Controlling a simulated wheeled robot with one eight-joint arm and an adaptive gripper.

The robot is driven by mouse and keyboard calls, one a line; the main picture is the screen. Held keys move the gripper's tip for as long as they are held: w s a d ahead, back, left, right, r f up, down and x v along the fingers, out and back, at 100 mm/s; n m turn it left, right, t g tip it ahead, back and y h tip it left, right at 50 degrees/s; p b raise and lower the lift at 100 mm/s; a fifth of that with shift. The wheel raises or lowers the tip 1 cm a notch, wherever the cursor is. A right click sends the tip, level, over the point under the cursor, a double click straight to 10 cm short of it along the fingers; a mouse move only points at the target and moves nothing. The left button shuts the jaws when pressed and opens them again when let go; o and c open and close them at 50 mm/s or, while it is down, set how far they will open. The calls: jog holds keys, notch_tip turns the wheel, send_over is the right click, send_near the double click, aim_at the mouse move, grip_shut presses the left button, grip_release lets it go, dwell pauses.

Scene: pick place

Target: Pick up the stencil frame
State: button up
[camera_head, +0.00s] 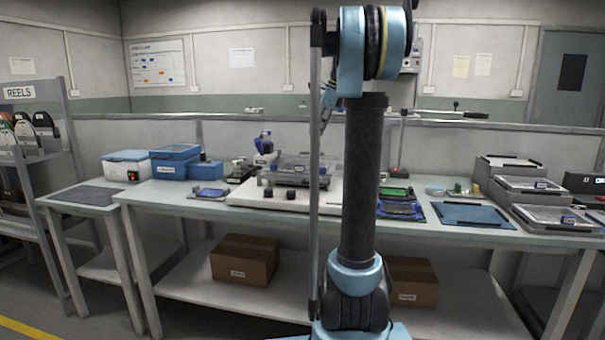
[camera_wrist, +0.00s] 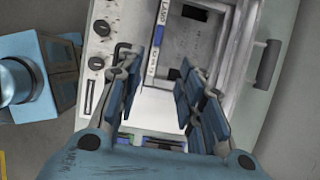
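A grey metal frame, which looks like the stencil frame (camera_wrist: 224,42), sits on the white printer base (camera_wrist: 96,95) in the wrist view. A white strip with dark lettering lies along its left side. In the head view a clear-and-grey frame assembly (camera_head: 300,168) stands on the same white base, partly hidden by my arm. My gripper (camera_wrist: 168,62) is open in the wrist view, its fingers apart above the printer, with nothing seen held between them. The fingers cover part of the frame. I cannot tell how high above it they are. My gripper cannot be made out in the head view.
Blue boxes (camera_head: 175,160) and a white-and-blue box (camera_head: 127,165) stand left of the printer. Dark boards, a blue mat (camera_head: 470,215) and framed trays (camera_head: 555,218) lie to the right. Cardboard boxes (camera_head: 244,261) rest on the lower shelf.

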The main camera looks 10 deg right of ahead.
jog(key=x, duration=1)
jog(key=shift+a+f, duration=0.15)
jog(key=shift+f, duration=0.25)
jog(key=x, duration=0.3)
jog(key=shift+a+f, duration=0.2)
jog(key=shift+a, duration=0.25)
jog(key=shift+w+a+f, duration=0.1)
jog(key=shift+a+f, duration=0.1)
jog(key=shift+f, duration=0.45)
jog(key=shift+c, duration=0.2)
grip_shut()
